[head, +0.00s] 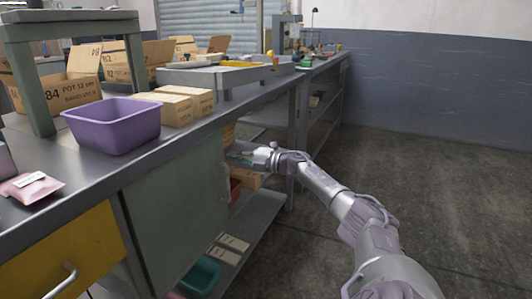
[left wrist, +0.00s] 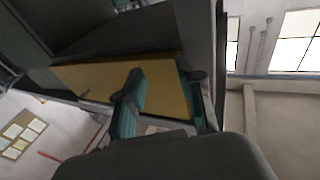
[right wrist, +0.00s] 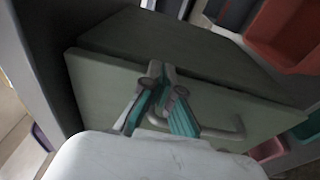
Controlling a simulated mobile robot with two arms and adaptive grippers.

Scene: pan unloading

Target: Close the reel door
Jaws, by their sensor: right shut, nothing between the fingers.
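A grey-green cabinet panel, which I take as the reel door (head: 178,210), shows under the bench in the head view. In the right wrist view a pale green door face (right wrist: 100,88) carries a bar handle (right wrist: 237,128). Its angle is hard to tell. My right gripper (head: 238,155) is beside the panel's right edge, below the bench top. In the right wrist view my right gripper (right wrist: 161,68) is shut and empty, in front of the green face. My left gripper (left wrist: 165,80) has its fingers apart and empty, near a yellow panel (left wrist: 88,75); it is outside the head view.
A yellow drawer (head: 75,255) is left of the green panel. A purple bin (head: 112,125) and cardboard boxes (head: 190,100) stand on the bench. Bins sit on the lower shelf, including a teal bin (head: 200,276) and a red bin (right wrist: 285,30). The floor at right is clear.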

